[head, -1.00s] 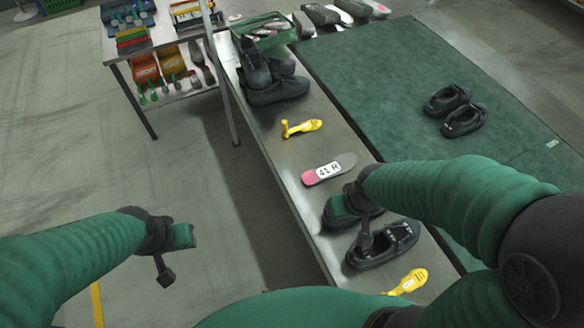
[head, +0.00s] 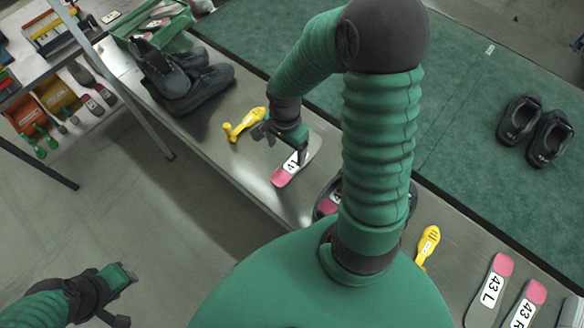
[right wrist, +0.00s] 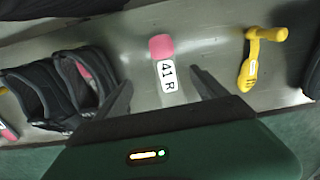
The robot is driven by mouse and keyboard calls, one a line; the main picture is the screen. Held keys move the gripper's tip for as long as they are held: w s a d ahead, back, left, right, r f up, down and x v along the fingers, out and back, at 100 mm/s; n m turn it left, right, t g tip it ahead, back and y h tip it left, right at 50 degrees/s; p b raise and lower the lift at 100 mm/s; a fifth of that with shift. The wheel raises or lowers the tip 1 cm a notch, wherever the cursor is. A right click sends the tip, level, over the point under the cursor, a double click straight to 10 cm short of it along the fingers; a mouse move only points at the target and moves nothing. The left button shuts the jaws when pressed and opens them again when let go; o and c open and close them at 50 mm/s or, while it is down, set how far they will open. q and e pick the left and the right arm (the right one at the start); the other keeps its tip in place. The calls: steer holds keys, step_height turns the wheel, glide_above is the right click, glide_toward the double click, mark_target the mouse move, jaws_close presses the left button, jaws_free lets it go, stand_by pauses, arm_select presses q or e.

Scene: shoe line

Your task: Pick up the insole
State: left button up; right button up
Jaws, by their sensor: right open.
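The insole labelled 41 R (head: 280,179) lies on the metal bench, its pink heel towards the near edge. In the right wrist view the insole (right wrist: 163,48) lies between and beyond my two finger tips, apart from them. My right gripper (head: 289,146) is open and empty, above the insole, and hides part of it in the head view. It also shows in the right wrist view (right wrist: 163,95). My left gripper (head: 122,298) is at the lower left over the floor, away from the bench.
A yellow tool (head: 245,123) lies beside the insole; another yellow tool (head: 428,243) is further right. Black shoes (right wrist: 83,77) stand on the insole's other side, mostly hidden by my arm in the head view. Black boots (head: 195,85) and a green crate (head: 170,35) stand further up the bench.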

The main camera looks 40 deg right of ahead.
steer(key=b, duration=0.2)
glide_above(284, 174)
step_height(284, 174, down, 9)
steer(key=shift+w+r, duration=0.1)
steer(key=shift+f, duration=0.35)
step_height(284, 174, down, 5)
steer(key=shift+f+b, duration=0.1)
steer(key=shift+b, duration=0.4)
steer(key=shift+d+f, duration=0.1)
arm_select(q)
steer(key=x, duration=0.3)
steer(key=shift+a+f, duration=0.25)
steer(key=shift+f, duration=0.1)
arm_select(e)
steer(key=shift+c, duration=1.2)
steer(key=c, duration=1.2)
